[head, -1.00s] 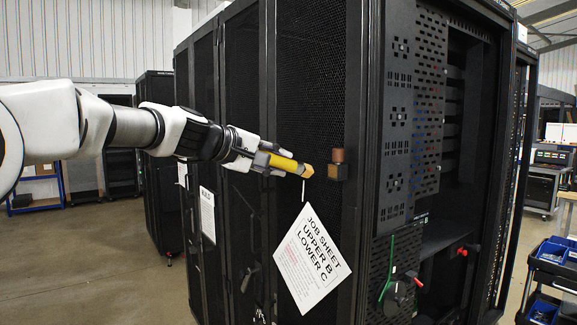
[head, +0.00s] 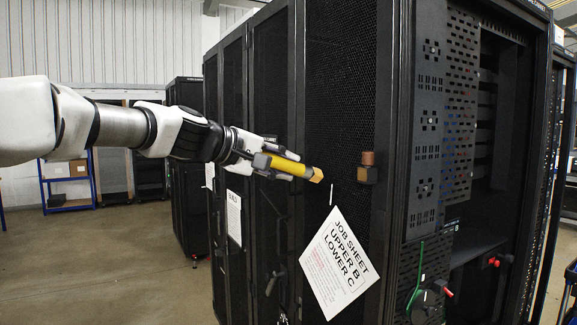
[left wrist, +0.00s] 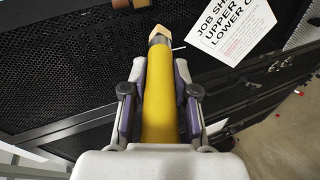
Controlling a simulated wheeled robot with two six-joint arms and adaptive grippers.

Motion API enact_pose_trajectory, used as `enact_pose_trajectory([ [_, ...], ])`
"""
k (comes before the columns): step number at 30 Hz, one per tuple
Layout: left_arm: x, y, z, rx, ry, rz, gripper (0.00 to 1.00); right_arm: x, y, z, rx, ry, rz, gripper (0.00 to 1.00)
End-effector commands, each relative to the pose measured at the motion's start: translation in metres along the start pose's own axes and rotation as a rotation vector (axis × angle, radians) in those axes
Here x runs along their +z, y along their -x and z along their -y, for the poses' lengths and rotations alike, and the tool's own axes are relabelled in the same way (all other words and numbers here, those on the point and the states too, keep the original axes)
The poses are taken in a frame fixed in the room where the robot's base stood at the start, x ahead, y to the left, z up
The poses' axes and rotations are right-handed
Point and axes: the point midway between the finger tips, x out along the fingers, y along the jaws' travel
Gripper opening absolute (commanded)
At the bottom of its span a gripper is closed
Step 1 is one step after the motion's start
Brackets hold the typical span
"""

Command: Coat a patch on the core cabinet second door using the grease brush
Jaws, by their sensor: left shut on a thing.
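My left gripper (head: 267,160) is shut on the yellow handle of the grease brush (head: 291,167). The brush's pale tan tip (head: 316,175) points right, toward the black mesh door (head: 335,95) of the cabinet. In the left wrist view the brush (left wrist: 159,95) lies between the two fingers (left wrist: 160,100), its tip over the dark mesh. I cannot tell whether the tip touches the door. A job sheet (head: 340,262) hangs tilted on the door below the brush. My right gripper is not in view.
A small brown block (head: 367,167) sticks out from the door's right edge, close to the brush tip. The cabinet's open side (head: 490,160) has red and green parts. A blue shelf (head: 66,185) stands at the far left, with bare floor before it.

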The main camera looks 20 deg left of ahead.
Motion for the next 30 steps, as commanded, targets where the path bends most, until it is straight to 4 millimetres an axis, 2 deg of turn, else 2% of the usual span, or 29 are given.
enact_pose_trajectory([
  [19, 0.001, -0.003, -0.001, -0.001, -0.001, 0.000, 0.00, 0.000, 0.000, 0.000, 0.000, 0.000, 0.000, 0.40],
  [23, 0.002, -0.013, -0.005, -0.002, -0.002, 0.000, 0.00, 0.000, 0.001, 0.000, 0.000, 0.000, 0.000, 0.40],
  [30, 0.005, -0.044, -0.017, -0.002, -0.002, 0.002, 0.00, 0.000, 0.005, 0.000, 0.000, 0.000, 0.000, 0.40],
])
